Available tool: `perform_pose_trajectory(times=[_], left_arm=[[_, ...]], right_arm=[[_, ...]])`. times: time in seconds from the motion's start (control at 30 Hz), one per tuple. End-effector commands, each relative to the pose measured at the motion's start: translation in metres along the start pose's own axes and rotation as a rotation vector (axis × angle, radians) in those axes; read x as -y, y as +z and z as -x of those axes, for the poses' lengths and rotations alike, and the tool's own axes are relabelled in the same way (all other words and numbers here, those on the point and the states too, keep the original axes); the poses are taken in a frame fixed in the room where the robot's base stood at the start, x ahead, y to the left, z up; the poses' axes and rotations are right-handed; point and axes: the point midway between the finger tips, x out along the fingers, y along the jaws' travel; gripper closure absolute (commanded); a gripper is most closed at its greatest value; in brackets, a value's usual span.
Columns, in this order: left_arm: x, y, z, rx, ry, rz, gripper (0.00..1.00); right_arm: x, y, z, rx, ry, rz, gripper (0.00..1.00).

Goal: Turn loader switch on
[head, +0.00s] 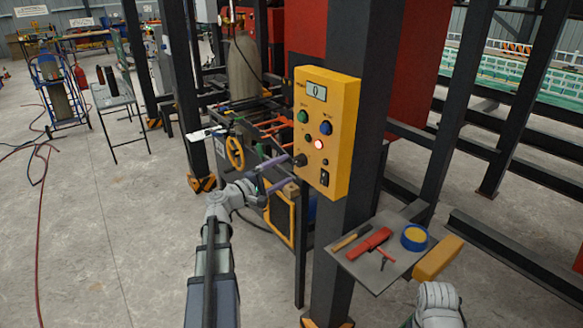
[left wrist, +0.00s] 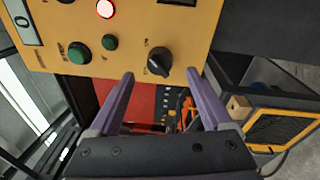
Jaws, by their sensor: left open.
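The yellow control panel (head: 341,112) is fixed to a dark steel post. A black rotary knob (head: 300,160) sits at its lower left; in the left wrist view the knob (left wrist: 159,62) shows with its pointer tilted. Its label is too small to read. My left gripper (head: 292,168) is open, with purple fingers pointing at the panel. In the left wrist view the fingertips (left wrist: 162,77) lie on either side of the knob, just short of it, and nothing is between them. A black switch (head: 324,178) is right of the knob.
The panel has a display (head: 317,91) reading 0, a blue button (head: 326,128), green buttons and a lit red light (head: 319,144). Below, a grey shelf (head: 347,272) holds tools and a tape roll (head: 414,238). A yellow handwheel (head: 235,152) stands behind my left arm.

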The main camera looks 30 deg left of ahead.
Motion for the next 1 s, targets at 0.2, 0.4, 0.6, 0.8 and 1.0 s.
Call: perform_pose_trajectory(times=[0.2, 0.4, 0.6, 0.8, 1.0], left_arm=[[0.000, 0.000, 0.021, 0.000, 0.000, 0.000, 0.17], [0.000, 0.000, 0.023, 0.001, 0.000, 0.000, 0.17], [0.000, 0.000, 0.021, 0.001, 0.000, 0.000, 0.17], [-0.001, -0.001, 0.002, 0.003, -0.001, 0.000, 0.17], [-0.001, -0.001, -0.032, 0.003, -0.001, 0.000, 0.17]], right_arm=[[0.000, 0.000, -0.001, 0.000, 0.000, 0.000, 0.00], [0.000, 0.000, -0.001, 0.000, 0.000, 0.000, 0.00], [0.000, 0.000, -0.001, 0.000, 0.000, 0.000, 0.00], [0.000, 0.000, 0.000, 0.000, 0.000, 0.000, 0.00], [0.000, 0.000, 0.002, 0.000, 0.000, 0.000, 0.00]])
